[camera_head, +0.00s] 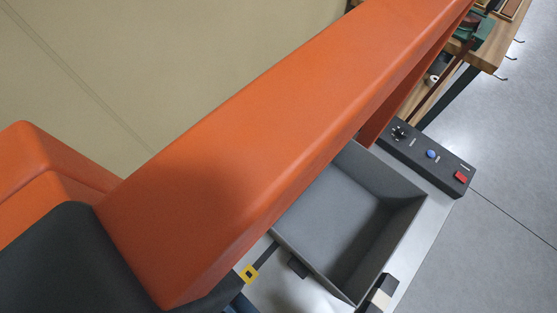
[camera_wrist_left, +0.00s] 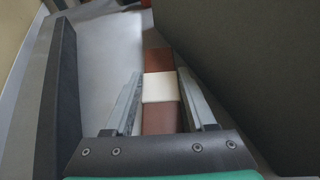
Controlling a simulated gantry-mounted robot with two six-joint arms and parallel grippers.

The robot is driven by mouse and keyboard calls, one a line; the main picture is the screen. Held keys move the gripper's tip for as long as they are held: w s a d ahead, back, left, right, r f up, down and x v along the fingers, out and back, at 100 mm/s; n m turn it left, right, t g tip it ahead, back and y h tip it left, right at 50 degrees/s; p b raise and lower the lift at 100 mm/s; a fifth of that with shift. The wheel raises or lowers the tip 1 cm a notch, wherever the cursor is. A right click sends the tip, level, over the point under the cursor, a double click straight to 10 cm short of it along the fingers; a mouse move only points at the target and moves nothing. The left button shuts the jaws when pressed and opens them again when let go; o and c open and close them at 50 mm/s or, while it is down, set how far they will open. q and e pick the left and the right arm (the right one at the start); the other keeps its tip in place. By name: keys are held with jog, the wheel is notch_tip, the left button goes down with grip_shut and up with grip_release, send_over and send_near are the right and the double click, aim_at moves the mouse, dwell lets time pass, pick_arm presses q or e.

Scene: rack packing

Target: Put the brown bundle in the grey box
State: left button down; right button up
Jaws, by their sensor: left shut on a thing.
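The brown bundle (camera_wrist_left: 158,118), with a white band (camera_wrist_left: 159,87) around it, lies between the fingers of my left gripper (camera_wrist_left: 160,100) in the left wrist view. The gripper is shut on it. In the head view, my orange arm hides the left gripper and the bundle. The grey box (camera_head: 402,232) is open at the top and stands on a light surface in the head view. The part of its inside that shows is empty; the arm covers its upper left side. My right gripper is in neither view.
A dark control panel (camera_head: 428,156) with a blue button and a red switch stands beside the box. A wooden bench (camera_head: 486,55) with objects is at the upper right. A yellow tag (camera_head: 248,274) lies left of the box. Dark grey panels (camera_wrist_left: 245,70) flank the gripper.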

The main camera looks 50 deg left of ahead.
pick_arm(q)
jog(key=shift+w+f, duration=0.1)
jog(key=shift+c, duration=1.1)
grip_release()
jog(key=shift+s+a+r, duration=0.1)
jog(key=shift+s+r, duration=0.2)
jog(key=shift+r, duration=0.05)
jog(key=p+v, duration=0.4)
jog(key=v, duration=0.6)
jog(key=shift+s+r, duration=0.1)
jog(key=shift+s+a+r, duration=0.1)
jog(key=shift+s+r, duration=0.05)
jog(key=shift+s, duration=0.45)
jog(key=shift+o, duration=0.4)
